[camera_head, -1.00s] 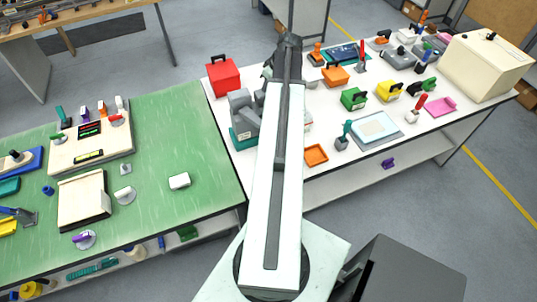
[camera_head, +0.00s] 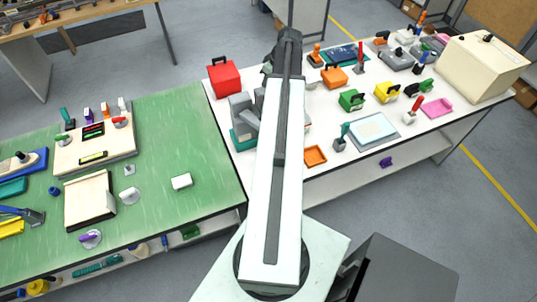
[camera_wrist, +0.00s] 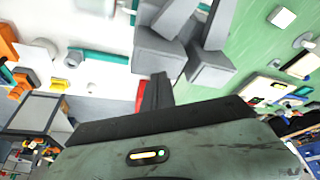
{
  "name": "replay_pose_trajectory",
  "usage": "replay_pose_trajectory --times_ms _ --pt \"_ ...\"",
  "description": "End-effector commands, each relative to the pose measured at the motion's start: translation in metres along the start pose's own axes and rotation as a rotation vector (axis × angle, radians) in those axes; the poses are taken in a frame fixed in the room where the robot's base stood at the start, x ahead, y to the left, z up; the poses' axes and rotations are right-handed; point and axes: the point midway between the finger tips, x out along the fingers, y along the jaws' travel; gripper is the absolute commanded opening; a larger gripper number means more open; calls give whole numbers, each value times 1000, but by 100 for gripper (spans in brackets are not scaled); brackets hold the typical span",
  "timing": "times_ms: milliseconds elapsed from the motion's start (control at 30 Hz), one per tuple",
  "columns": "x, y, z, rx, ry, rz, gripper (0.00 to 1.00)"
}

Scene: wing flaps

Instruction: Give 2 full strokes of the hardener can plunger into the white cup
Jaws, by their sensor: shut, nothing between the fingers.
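My gripper (camera_wrist: 157,92) is shut and empty in the wrist view, its dark fingers close together. In the head view my wrist reaches over the white table's left part, and the fingertips cannot be made out. A grey blocky device (camera_wrist: 165,45) is just beyond the fingers; it also shows left of my arm in the head view (camera_head: 242,108). A white round thing (camera_wrist: 97,5), possibly the white cup, is cut off by the wrist view's top edge. I cannot pick out the hardener can or its plunger with certainty; my arm hides part of that table.
A red box (camera_head: 224,77) stands at the white table's back left corner. An orange tray (camera_head: 316,156) lies near its front edge. Several coloured devices and a large cream box (camera_head: 482,68) fill the right. The green bench (camera_head: 205,150) has free room on its right side.

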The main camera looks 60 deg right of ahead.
Motion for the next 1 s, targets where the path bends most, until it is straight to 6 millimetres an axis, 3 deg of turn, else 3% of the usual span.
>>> replay_pose_trajectory --times_ms 333,1000 --pt "1 0 0 0 0 0 0" --pt "23 0 10 -1 0 0 0"
